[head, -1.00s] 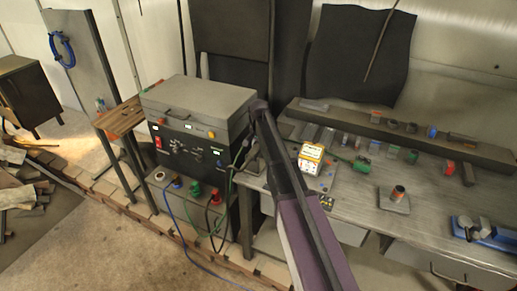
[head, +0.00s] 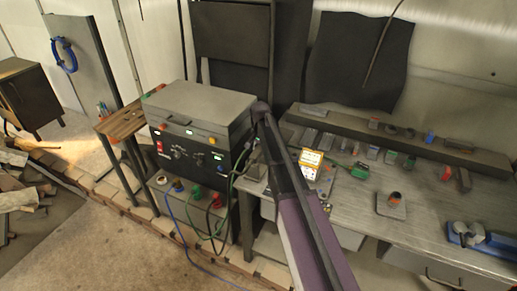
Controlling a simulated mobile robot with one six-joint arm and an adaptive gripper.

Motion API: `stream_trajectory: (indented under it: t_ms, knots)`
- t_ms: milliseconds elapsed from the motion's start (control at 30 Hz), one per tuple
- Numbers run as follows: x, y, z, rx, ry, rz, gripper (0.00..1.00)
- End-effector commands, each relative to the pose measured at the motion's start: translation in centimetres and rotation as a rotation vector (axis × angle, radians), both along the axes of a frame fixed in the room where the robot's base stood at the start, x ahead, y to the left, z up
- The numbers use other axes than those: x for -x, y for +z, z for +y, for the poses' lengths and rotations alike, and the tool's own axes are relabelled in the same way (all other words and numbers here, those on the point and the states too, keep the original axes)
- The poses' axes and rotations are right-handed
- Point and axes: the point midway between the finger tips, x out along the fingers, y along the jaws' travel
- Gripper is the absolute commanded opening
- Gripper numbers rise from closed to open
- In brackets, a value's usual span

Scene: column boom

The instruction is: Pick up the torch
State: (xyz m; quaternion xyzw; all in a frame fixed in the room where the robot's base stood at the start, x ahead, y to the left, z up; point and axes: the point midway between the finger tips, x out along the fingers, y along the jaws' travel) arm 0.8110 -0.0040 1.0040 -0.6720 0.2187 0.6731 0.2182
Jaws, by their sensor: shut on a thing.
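My arm reaches up from the bottom middle to the left end of the workbench. My gripper (head: 257,143) shows only as a small dark shape beside the arm, next to the right side of the welding machine. It is shut on the torch (head: 249,149), a small dark piece from which a cable hangs. My arm and the small size hide most of the torch and the fingers. The cable (head: 232,178) runs down in front of the welding machine (head: 187,150), a grey-topped black box with lit displays.
The metal workbench (head: 350,222) carries a yellow-and-white box (head: 311,163), a green tool (head: 360,171), a small plate with a round part (head: 391,204) and a blue vise (head: 480,238). Hoses hang before the machine. A wooden side table (head: 122,121) stands left; open floor lies at lower left.

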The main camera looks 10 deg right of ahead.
Motion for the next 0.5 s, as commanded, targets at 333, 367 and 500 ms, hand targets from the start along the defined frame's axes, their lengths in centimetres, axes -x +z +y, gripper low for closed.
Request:
stream_trajectory:
  t_ms: [333,367,500]
  knots:
    - [8.5,0.8,-1.5,0.0,-0.001,0.0,0.0]
    - [9.1,0.8,-1.6,0.0,-0.001,0.0,0.0]
    - [11.3,1.0,-2.0,0.0,-0.001,0.0,0.0]
